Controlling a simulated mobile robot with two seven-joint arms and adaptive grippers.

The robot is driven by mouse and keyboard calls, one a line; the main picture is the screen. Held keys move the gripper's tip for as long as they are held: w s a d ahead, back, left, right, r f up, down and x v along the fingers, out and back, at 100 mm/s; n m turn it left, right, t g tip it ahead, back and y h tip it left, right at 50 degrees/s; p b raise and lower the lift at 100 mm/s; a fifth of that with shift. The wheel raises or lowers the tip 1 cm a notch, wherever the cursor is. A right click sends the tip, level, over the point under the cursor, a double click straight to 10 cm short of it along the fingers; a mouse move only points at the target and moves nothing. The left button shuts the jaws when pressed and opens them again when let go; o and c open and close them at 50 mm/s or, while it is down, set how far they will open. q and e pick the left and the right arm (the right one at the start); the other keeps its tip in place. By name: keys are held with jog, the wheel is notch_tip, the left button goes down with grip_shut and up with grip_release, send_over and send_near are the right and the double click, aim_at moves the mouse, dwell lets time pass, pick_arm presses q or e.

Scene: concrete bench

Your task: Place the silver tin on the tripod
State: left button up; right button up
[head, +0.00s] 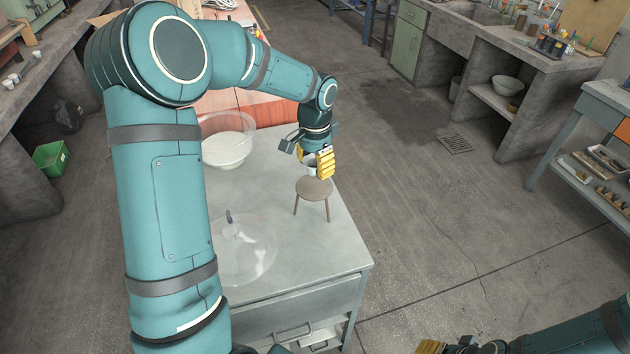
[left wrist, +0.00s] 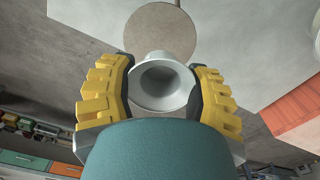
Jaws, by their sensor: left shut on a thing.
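The silver tin (head: 310,169) is a small pale metal cup, held between the yellow fingers of my left gripper (head: 318,163). In the left wrist view the tin (left wrist: 160,84) sits between both fingers (left wrist: 161,90), its round opening facing the camera. The tripod (head: 314,188), a small round brown top on thin legs, stands on the grey cabinet just below the tin in the head view. Its disc (left wrist: 160,25) shows beyond the tin in the wrist view. I cannot tell whether tin and tripod touch. My right gripper (head: 432,347) is cut off at the bottom edge.
A clear bowl (head: 228,148) stands on the grey cabinet top (head: 290,255), left of the tripod. A transparent dome-like lid (head: 248,255) with a dark knob lies nearer, partly behind my left arm. The cabinet's right edge is close to the tripod.

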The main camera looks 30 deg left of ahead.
aim_at(315, 186)
pick_arm(q)
jog(key=shift+f+b, duration=0.5)
jog(key=shift+f, duration=1.85)
jog(key=shift+f, duration=0.25)
jog(key=o, duration=0.8)
jog(key=shift+o, duration=0.2)
notch_tip(315, 186, up, 12)
jog(key=p, duration=0.2)
jog(key=shift+r+p, duration=0.25)
jog(key=shift+p, duration=0.05)
